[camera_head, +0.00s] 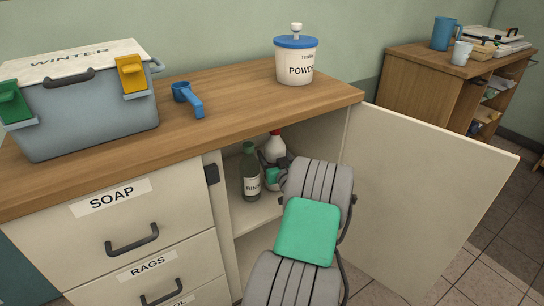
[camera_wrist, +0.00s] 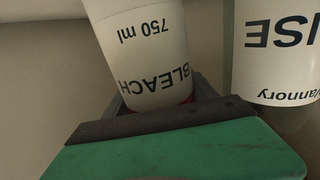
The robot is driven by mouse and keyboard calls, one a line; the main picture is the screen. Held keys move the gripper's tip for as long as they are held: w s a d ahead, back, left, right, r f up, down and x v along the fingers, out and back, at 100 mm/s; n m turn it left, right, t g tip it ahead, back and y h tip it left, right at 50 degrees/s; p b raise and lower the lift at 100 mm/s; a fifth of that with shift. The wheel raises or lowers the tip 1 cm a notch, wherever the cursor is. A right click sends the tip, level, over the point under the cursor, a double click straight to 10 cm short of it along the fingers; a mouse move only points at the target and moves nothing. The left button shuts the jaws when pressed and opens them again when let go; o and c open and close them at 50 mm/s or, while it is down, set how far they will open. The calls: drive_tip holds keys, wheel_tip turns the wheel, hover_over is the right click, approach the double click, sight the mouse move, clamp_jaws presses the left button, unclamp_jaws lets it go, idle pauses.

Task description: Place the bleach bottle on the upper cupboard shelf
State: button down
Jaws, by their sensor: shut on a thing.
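The bleach bottle (camera_head: 274,147), white with a red band, is inside the open cupboard at its upper shelf (camera_head: 262,212). My gripper (camera_head: 273,177) is shut on it, reaching in from the front. In the wrist view the bottle (camera_wrist: 143,50) shows its BLEACH 750 ml label upside down, between the fingers of my gripper (camera_wrist: 160,100). My arm hides the bottle's base in the head view, so I cannot tell whether it touches the shelf.
A dark rinse bottle (camera_head: 250,175) stands on the shelf just left of the bleach; its white label (camera_wrist: 280,50) is close by in the wrist view. The cupboard door (camera_head: 425,190) is swung open to the right. A powder tub (camera_head: 296,62) stands on the counter above.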

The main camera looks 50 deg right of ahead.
drive_tip(key=c, duration=0.6)
unclamp_jaws()
drive_tip(key=shift+f, duration=0.1)
drive_tip(key=p+v, duration=0.1)
drive_tip(key=v, duration=1.1)
